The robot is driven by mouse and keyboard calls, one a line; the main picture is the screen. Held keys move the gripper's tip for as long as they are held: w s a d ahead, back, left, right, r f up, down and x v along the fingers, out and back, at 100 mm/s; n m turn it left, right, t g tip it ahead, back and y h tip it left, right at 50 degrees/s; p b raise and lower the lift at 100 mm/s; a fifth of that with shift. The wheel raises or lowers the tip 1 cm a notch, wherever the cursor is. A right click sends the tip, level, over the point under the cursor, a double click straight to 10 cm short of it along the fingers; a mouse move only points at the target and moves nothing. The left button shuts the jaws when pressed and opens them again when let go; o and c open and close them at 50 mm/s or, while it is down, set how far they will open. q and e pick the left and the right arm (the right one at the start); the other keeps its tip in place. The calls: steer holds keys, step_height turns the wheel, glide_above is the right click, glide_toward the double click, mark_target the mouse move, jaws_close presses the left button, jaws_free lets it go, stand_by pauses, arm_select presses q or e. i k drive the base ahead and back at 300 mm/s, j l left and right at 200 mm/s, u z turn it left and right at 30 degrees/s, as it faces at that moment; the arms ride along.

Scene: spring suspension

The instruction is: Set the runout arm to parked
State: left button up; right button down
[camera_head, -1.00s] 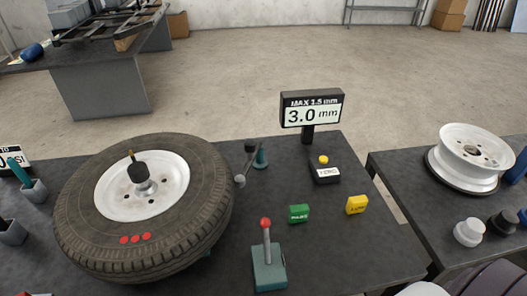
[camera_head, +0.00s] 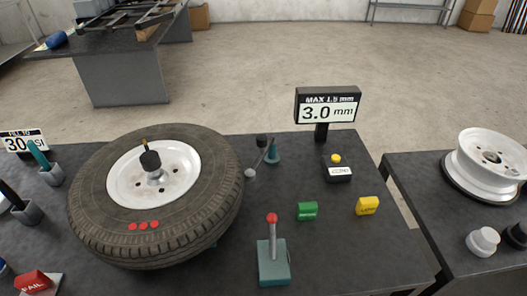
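The runout arm (camera_head: 258,158) is a thin dark grey arm at the tyre's right edge. It has a dark knob at its upper end and a grey ball at its lower end, close to the tyre sidewall; I cannot tell whether the ball touches. A teal post (camera_head: 273,155) stands just right of it. The tyre on its white wheel (camera_head: 155,195) lies tilted on the bench, with several red dots on its sidewall. The display (camera_head: 327,108) reads "MAX 1.5 mm" and 3.0 mm. Neither of my grippers is in view.
A red-knobbed lever on a teal base (camera_head: 273,262) stands at the front. A green block (camera_head: 307,211), a yellow block (camera_head: 367,206) and a yellow-buttoned box (camera_head: 338,170) are to the right. A red block (camera_head: 33,281) is front left. A white rim (camera_head: 492,155) stands on the right bench.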

mark_target(262, 143)
steer(key=k+l+u, duration=0.15)
steer(key=l+u, duration=0.15)
steer(key=u, duration=0.2)
steer(key=k+l+u, duration=0.2)
steer(key=u, duration=0.3)
